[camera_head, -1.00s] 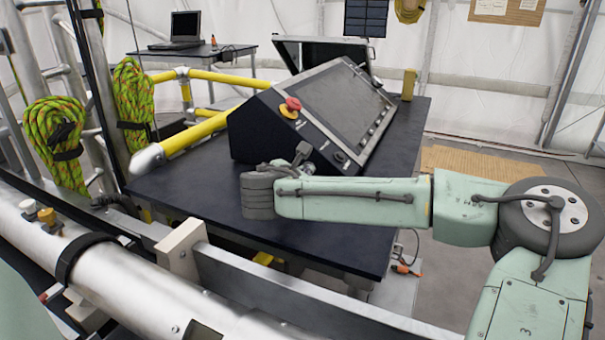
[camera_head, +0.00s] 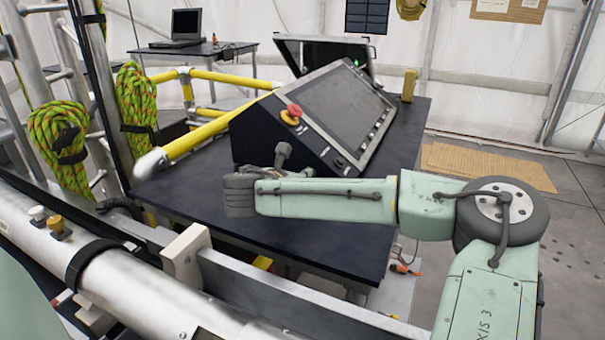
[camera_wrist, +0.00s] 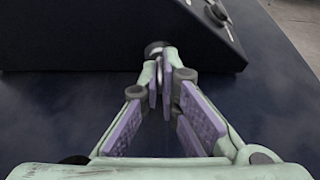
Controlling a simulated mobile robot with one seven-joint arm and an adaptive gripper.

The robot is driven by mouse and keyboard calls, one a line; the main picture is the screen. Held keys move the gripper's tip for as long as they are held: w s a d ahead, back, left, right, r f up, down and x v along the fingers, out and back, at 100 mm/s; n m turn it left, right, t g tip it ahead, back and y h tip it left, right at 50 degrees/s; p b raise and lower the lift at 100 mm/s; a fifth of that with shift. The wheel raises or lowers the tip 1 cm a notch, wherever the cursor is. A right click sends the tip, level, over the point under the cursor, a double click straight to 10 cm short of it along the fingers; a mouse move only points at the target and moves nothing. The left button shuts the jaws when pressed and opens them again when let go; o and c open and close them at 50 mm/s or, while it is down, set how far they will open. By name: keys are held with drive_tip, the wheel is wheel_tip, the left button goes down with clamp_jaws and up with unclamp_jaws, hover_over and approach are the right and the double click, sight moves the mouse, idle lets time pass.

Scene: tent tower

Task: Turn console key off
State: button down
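The dark console (camera_head: 270,140) stands on the black table, with a sloped screen and a red emergency button (camera_head: 291,114). A small key switch (camera_head: 340,162) sits at the lower right of its front panel. A dark knob at the top right edge of the wrist view (camera_wrist: 217,12) appears to be this switch. Whether the key is turned is too small to tell. My gripper (camera_wrist: 160,78) is left of the switch and apart from it, low before the console's front.
The black table (camera_head: 200,190) has bare room in front of the console. Yellow rails (camera_head: 195,135) and coiled green ropes (camera_head: 58,140) are at left. An open case (camera_head: 325,52) stands behind the console. A metal beam (camera_head: 250,285) runs along the table's near side.

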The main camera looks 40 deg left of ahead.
drive_tip(key=c, duration=2.3)
unclamp_jaws()
drive_tip(key=o, duration=0.5)
drive_tip(key=v, duration=1.2)
drive_tip(key=shift+s, duration=0.1)
drive_tip(key=shift+f, duration=0.1)
